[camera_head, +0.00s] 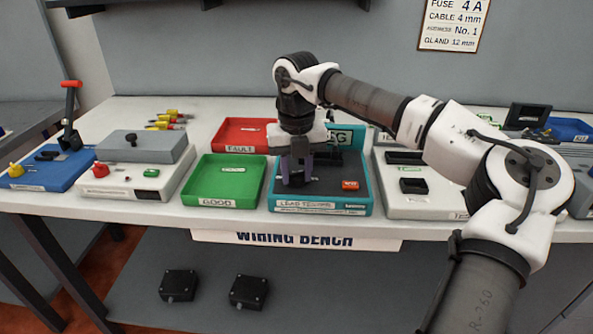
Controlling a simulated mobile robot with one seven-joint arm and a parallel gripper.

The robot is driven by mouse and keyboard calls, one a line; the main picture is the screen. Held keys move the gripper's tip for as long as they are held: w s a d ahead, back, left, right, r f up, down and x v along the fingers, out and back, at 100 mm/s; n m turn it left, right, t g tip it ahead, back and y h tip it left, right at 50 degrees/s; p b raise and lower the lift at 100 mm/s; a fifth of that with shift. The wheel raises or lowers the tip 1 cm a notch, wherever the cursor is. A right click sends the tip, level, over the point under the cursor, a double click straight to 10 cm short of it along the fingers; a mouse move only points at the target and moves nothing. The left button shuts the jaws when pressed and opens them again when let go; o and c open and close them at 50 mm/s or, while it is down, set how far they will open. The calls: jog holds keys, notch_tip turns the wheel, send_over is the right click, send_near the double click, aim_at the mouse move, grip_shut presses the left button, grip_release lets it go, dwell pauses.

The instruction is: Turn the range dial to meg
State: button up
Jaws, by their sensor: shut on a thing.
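The teal lead tester (360,208) sits at the middle front of the bench. A sign (342,137) at its back is partly covered by my arm, with "EG" legible. My gripper (298,182) points straight down over the left part of the tester. Its fingers are shut on the range dial, which is mostly hidden by them. The dial's pointer and its setting cannot be made out. A small orange-red part (350,185) shows on the tester's right side.
A green "GOOD" tray (224,201) stands just left of the tester, with a red "FAULT" tray (240,149) behind it. A white fixture with dark slots (420,205) is close on the right. A grey-topped unit (145,182) stands farther left.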

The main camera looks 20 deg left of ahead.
aim_at(297, 172)
jog(key=o, duration=1)
jog(key=shift+c, duration=0.2)
notch_tip(297, 172, up, 14)
jog(key=shift+f, duration=0.1)
